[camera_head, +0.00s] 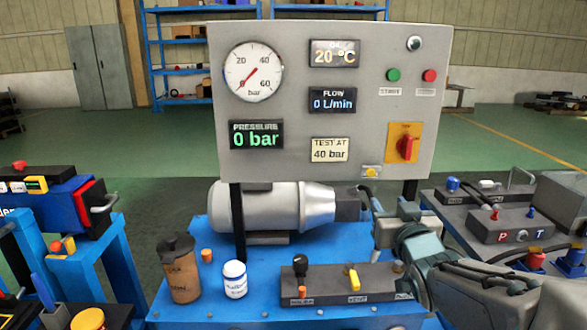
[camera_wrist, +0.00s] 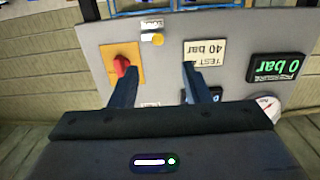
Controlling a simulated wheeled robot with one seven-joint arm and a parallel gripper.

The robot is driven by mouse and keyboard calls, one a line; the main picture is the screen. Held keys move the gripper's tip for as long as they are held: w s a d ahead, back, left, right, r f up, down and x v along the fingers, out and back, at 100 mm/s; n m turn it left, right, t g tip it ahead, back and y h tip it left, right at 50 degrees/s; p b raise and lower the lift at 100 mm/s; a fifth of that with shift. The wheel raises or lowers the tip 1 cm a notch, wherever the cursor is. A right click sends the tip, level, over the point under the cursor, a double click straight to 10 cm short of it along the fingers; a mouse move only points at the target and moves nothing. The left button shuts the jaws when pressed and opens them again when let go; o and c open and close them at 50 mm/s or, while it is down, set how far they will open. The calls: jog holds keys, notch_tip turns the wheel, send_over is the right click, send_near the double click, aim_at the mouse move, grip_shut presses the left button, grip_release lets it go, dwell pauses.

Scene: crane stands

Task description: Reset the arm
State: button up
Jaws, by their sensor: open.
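My gripper (camera_wrist: 158,68) is open in the wrist view, with nothing between its two dark fingers. The fingers point at the grey control panel (camera_wrist: 225,40), which appears upside down there. One finger overlaps the lower part of the red rotary switch (camera_wrist: 122,65) in the picture; I cannot tell the gap between them. In the head view my arm (camera_head: 425,250) reaches in from the lower right, over the right end of the blue bench (camera_head: 215,305). My fingers are hard to make out there. The panel (camera_head: 330,80) stands behind the arm, with the red switch (camera_head: 406,147) at its lower right.
A grey motor (camera_head: 255,208) lies on the bench below the panel. A brown canister (camera_head: 180,268), a white jar (camera_head: 235,279) and a valve block (camera_head: 340,285) with levers stand in front. A dark block with ports (camera_head: 510,226) is at the right. The displays read 0 bar and 0 L/min.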

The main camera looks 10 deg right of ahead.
jog(key=s+a+r+g+p, duration=0.1)
jog(key=s+a+g+p, duration=0.4)
jog(key=s+g+p, duration=0.2)
jog(key=s+a+r+g+y+p, duration=0.1)
jog(key=s+a+r+g+p, duration=0.1)
jog(key=s+a+g+p, duration=0.4)
jog(key=s+g+p, duration=0.1)
jog(key=s+p, duration=0.4)
jog(key=shift+s+a+n+g+y+p, duration=0.15)
jog(key=shift+a+n+g+y+p, duration=0.15)
jog(key=shift+n+g, duration=0.1)
dwell(1.6)
